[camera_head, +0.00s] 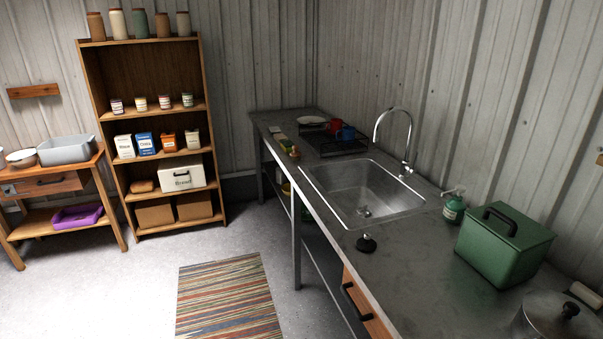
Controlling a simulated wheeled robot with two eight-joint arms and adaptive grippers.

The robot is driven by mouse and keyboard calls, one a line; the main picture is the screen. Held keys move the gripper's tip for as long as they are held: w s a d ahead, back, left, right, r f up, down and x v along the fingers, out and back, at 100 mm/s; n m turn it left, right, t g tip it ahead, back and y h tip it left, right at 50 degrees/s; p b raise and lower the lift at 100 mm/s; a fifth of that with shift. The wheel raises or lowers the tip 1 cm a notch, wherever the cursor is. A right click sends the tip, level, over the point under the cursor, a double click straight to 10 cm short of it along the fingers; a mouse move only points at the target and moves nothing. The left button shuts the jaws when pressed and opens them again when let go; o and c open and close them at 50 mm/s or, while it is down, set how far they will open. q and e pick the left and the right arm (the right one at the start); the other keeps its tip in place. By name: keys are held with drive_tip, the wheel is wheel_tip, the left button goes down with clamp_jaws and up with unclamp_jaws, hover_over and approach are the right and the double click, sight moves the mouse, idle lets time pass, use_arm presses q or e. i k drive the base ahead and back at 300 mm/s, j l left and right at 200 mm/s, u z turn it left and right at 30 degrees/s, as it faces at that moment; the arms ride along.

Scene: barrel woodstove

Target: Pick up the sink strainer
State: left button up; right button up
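A small dark round piece with a raised knob (366,243) sits on the grey counter (410,275) just in front of the sink's near edge; it looks like a sink strainer or plug. The steel sink (385,190) is set into the counter. A small metal fitting (363,211) shows at the drain in the basin's near part; I cannot tell whether it is a separate strainer. Neither of my grippers is in view.
A green soap bottle (453,208), a green lidded box (503,244) and a lidded pot (555,318) stand on the counter to the right. A tall faucet (405,140) rises behind the sink. A dish rack (335,143) with mugs is beyond it. The floor left of the counter has a striped rug (228,297).

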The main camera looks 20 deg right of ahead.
sight(364, 207)
drive_tip(key=i, duration=2.45)
drive_tip(key=i+z, duration=0.4)
drive_tip(key=i+j+z, duration=0.2)
drive_tip(key=z, duration=0.2)
drive_tip(key=i+j+z, duration=0.4)
drive_tip(key=l+z, duration=0.1)
drive_tip(key=z, duration=2.1)
